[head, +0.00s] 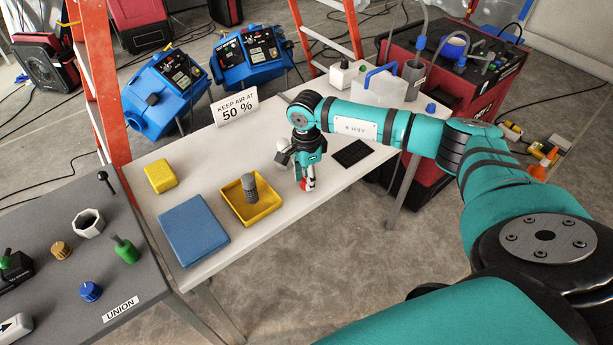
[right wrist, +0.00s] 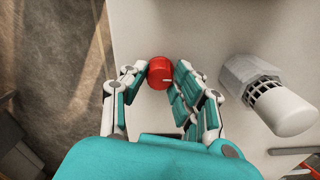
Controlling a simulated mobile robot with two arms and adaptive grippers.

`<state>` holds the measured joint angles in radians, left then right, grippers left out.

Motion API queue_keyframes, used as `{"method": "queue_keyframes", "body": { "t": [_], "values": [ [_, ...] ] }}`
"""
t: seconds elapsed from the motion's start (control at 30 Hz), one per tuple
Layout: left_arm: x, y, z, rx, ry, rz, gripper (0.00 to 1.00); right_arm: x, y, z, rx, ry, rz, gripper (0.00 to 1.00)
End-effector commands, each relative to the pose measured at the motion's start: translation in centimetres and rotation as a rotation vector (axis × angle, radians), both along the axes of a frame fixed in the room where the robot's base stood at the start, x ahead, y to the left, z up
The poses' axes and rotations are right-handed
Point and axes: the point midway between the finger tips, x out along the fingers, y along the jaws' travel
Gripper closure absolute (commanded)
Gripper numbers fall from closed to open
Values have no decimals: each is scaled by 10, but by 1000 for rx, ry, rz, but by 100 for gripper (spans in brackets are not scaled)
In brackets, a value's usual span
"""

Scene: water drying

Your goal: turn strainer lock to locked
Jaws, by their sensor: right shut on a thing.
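In the right wrist view, a round red knob (right wrist: 160,73) with a small white mark sits between the fingertips of my right gripper (right wrist: 160,84), at the edge of the white table. The fingers are shut on it from both sides. In the head view the right gripper (head: 307,180) points down at the table's front edge, and only a little red shows at its tips. Right of it in the wrist view is a pale strainer body (right wrist: 250,75) with a slotted cage and a white rounded end. The word on any lock mark is not readable. My left gripper is not in view.
The white table (head: 300,215) also bears a yellow tray (head: 238,212) with a grey cylinder, a blue block (head: 194,229), a yellow sponge (head: 160,176), a sign (head: 236,107) and a black mat (head: 350,153). A grey table (head: 60,215) with knobs stands left.

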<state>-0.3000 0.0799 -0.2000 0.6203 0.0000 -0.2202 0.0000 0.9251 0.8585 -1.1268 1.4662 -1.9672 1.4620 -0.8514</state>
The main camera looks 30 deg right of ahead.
Motion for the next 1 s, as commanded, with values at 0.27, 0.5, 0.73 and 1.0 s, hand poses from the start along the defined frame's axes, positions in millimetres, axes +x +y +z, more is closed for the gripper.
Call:
{"method": "queue_keyframes", "body": {
  "t": [0.27,0.5,0.73,1.0],
  "values": [
    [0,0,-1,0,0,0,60,0,0,0,0,-1,-12,100],
    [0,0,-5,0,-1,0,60,0,0,-1,1,-1,-100,100],
    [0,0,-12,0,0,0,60,1,0,-1,1,-1,-281,100],
    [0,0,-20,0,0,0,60,1,0,-1,0,-2,-536,100]
  ]
}}
